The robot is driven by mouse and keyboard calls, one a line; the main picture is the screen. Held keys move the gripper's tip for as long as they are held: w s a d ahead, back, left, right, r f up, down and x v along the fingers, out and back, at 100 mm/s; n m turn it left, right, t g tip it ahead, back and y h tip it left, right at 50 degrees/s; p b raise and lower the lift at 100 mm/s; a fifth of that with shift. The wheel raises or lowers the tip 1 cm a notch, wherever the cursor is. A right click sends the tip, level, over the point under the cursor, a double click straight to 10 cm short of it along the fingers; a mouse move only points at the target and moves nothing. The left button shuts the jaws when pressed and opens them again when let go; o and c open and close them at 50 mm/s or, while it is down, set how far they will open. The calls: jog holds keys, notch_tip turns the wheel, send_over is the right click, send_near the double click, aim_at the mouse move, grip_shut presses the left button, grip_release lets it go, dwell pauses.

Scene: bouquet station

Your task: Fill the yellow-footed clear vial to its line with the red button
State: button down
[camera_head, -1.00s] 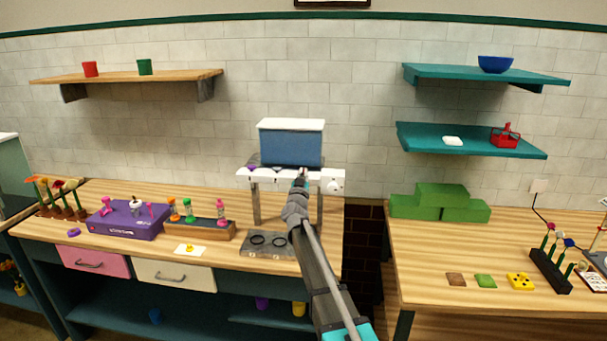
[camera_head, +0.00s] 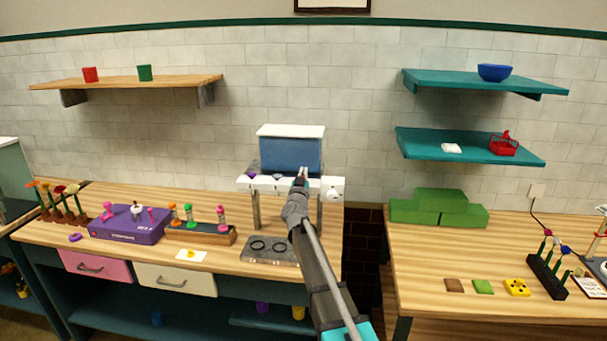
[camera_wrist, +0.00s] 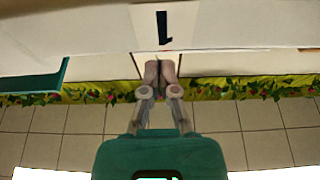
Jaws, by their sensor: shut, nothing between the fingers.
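The dispenser has a blue tank (camera_head: 291,152) with a white lid above a white bar (camera_head: 319,184). Purple and white buttons show on the bar; I cannot make out a red one, and my gripper covers part of the bar. My gripper (camera_head: 303,173) is at the front of the bar, right of its middle. In the wrist view my gripper (camera_wrist: 161,68) is shut and empty, its tips at or close to a white panel with a black mark (camera_wrist: 163,27). Contact is unclear. I cannot make out the yellow-footed vial; a small yellow thing (camera_head: 190,253) sits on a white card.
Green blocks (camera_head: 437,210) stand on the right bench, across a gap.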

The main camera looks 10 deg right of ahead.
jog(key=shift+s+r, duration=0.1)
jog(key=shift+r, duration=0.45)
jog(key=b+v, duration=0.3)
jog(key=v, duration=0.7)
jog(key=shift+f, duration=0.2)
jog(key=s+a+f+n+g+y, duration=0.3)
jog(key=s+f+g+y, duration=0.25)
jog(key=f, duration=0.25)
jog(key=s+a+f+n+g+y, duration=0.3)
jog(key=s+f+n+g+y, duration=0.15)
jog(key=s+f, duration=0.35)
jog(key=s+d+f+m+g+h, duration=0.1)
jog(key=s+d+f+g, duration=0.1)
jog(key=s, duration=0.5)
jog(key=s+d+f+m+g+h, duration=0.1)
jog(key=s+d+f+g, duration=0.2)
jog(key=s, duration=0.4)
jog(key=s+d+f+m+g, duration=0.1)
jog(key=s+d+f+g, duration=0.2)
jog(key=s, duration=0.4)
jog(key=f+g, duration=0.1)
jog(key=g, duration=0.1)
jog(key=shift+s+m+g+h, duration=0.25)
jog(key=shift+m+g+h, duration=0.1)
jog(key=shift+g+h, duration=0.05)
jog(key=c, duration=1.4)
grip_release()
